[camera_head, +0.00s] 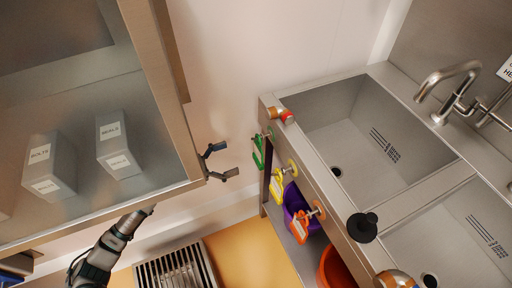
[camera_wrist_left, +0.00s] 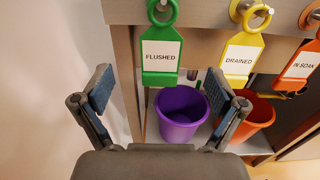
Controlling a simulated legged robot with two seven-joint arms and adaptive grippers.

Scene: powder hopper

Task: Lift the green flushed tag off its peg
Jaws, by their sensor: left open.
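The green FLUSHED tag (camera_wrist_left: 161,52) hangs by its ring from a peg on the front of the sink unit. It also shows in the head view as the leftmost tag (camera_head: 258,152). My left gripper (camera_head: 222,160) is open and empty, to the left of the tag and apart from it. In the left wrist view its two fingers (camera_wrist_left: 165,100) stand wide apart, with the tag ahead between and above them. The peg (camera_wrist_left: 162,5) is partly cut off by the wrist view's top edge. My right gripper is not in view.
The yellow DRAINED tag (camera_wrist_left: 238,55) and orange IN SOAK tag (camera_wrist_left: 301,62) hang right of the green one. Purple (camera_wrist_left: 182,112) and orange (camera_wrist_left: 251,118) buckets stand below. A glass-fronted cabinet (camera_head: 190,150) lies close left of my gripper. Sink basins (camera_head: 350,120) are at right.

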